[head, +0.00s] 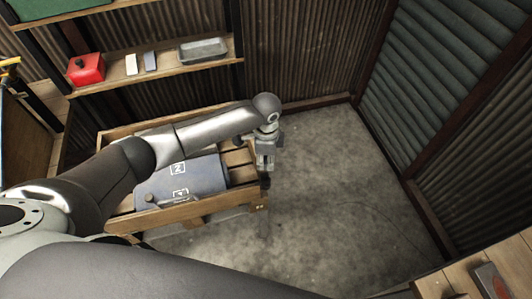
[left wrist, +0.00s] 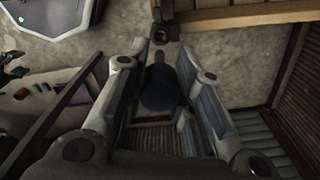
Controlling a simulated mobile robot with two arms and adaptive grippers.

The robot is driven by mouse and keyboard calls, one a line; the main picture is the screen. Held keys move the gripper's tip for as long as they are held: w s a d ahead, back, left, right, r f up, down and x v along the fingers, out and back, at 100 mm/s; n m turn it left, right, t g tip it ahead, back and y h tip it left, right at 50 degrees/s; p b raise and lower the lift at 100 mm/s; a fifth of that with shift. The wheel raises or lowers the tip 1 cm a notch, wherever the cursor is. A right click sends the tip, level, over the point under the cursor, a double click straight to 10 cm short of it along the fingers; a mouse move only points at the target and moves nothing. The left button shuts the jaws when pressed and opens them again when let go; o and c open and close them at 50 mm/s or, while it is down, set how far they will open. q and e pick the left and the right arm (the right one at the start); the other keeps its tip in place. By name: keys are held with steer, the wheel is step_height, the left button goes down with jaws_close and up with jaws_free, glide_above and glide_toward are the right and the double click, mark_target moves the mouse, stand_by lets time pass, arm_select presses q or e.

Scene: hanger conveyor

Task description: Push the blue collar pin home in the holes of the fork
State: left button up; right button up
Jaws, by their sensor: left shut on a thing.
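My left gripper (head: 266,163) hangs at the right end of the wooden crate in the head view. In the left wrist view its two fingers (left wrist: 161,62) are shut on a dark blue, rounded thing (left wrist: 160,90), which looks like the blue collar pin. Just beyond the fingertips is a dark piece with a round hole (left wrist: 161,34), at the edge of the wood; it may be the fork. In the head view a small dark part (head: 265,182) shows below the gripper by the crate corner. I cannot tell whether the pin is in the holes.
The slatted wooden crate (head: 190,214) holds a grey-blue numbered panel (head: 205,174) under my left arm. A shelf (head: 160,75) with a red box (head: 86,68) and a metal tray (head: 203,50) is on the back wall. The concrete floor (head: 340,185) to the right is clear.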

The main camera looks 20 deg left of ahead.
mark_target(266, 169)
arm_select(q)
steer(key=shift+f+b, duration=0.5)
step_height(266, 169, down, 3)
steer(key=b, duration=0.4)
steer(key=shift+f, duration=0.9)
steer(key=shift+p, duration=0.5)
steer(key=shift+f, duration=0.5)
stand_by(1.2)
steer(key=shift+p, duration=0.55)
stand_by(0.9)
steer(key=shift+f+b, duration=0.35)
steer(key=shift+f, duration=0.4)
stand_by(0.7)
